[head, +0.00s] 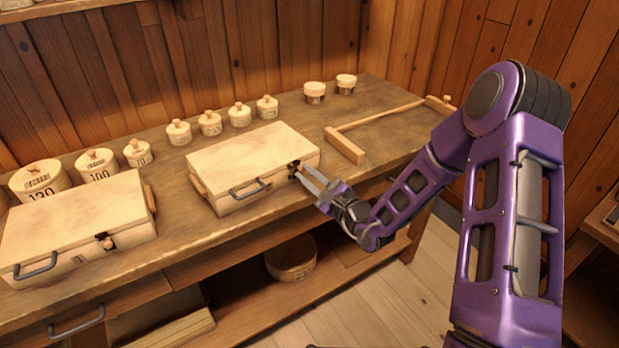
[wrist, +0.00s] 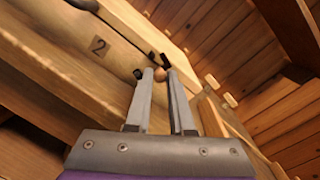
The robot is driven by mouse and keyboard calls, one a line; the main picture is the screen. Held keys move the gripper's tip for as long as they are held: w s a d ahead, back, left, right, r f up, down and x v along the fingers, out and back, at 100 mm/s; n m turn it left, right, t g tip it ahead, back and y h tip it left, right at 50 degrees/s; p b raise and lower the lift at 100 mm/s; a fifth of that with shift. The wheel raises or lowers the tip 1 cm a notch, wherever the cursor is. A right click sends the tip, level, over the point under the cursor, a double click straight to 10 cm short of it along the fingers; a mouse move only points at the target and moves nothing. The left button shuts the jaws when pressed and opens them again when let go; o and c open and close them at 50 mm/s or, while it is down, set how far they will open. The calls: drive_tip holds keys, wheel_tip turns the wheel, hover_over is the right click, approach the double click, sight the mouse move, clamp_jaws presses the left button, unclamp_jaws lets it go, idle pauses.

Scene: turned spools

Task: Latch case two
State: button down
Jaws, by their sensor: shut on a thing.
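Case two (head: 252,158) is a pale wooden box in the middle of the bench, with its lid down and a dark handle on its front. Its number 2 plate (wrist: 98,45) shows in the wrist view. My gripper (head: 302,174) reaches in from the right to the front right corner of the case. Its fingers (wrist: 161,76) are closed around a small round wooden latch knob (wrist: 159,74), beside dark metal latch parts (wrist: 166,60). The fingers partly hide the latch, so I cannot tell whether it is fastened.
Another latched-type case (head: 75,225) lies at the left. Several lidded round boxes (head: 210,124) stand along the back. A round box (head: 291,259) sits on the lower shelf. The bench between the cases is clear.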

drive_tip(key=shift+s+a+r+n+b, duration=0.2)
drive_tip(key=shift+n+b, duration=0.3)
drive_tip(key=shift+n, duration=0.4)
drive_tip(key=shift+s+a+r+n+b, duration=0.15)
drive_tip(key=shift+n+b, duration=0.35)
drive_tip(key=shift+n, duration=0.4)
drive_tip(key=shift+f, duration=0.1)
drive_tip(key=c, duration=0.8)
unclamp_jaws()
drive_tip(key=shift+p+v, duration=1.2)
drive_tip(key=shift+v, duration=7.45)
